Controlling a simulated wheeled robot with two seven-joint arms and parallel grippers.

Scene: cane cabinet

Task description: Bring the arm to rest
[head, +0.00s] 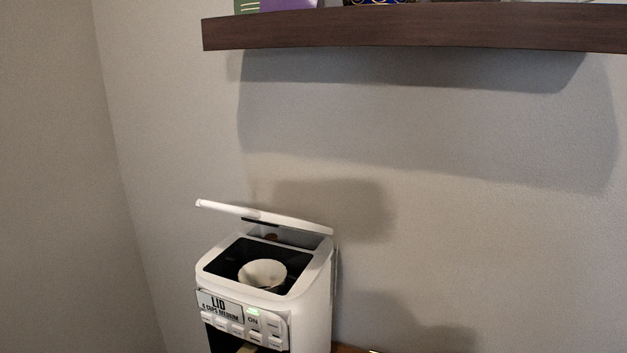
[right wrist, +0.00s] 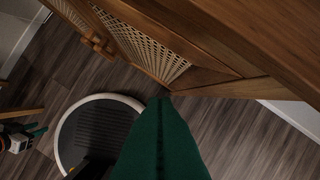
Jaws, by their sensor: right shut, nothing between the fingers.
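My right gripper (right wrist: 160,115) fills the lower middle of the right wrist view. Its green fingers are shut together with nothing between them. It is close to the wooden cane cabinet (right wrist: 240,50) and appears apart from it, with floor visible beyond. At the left edge of the right wrist view is what looks like my left gripper (right wrist: 36,131), with green fingers; it is too small and partly cut off to tell whether it is open or shut. Neither gripper shows in the head view.
A white coffee maker (head: 315,310) stands low in the head view, its lid (head: 265,216) raised and a pale filter (head: 262,273) inside. Its display reads "LID". A dark shelf (head: 420,28) bearing several items hangs above. Bare wood floor (right wrist: 240,135) lies beside the cabinet.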

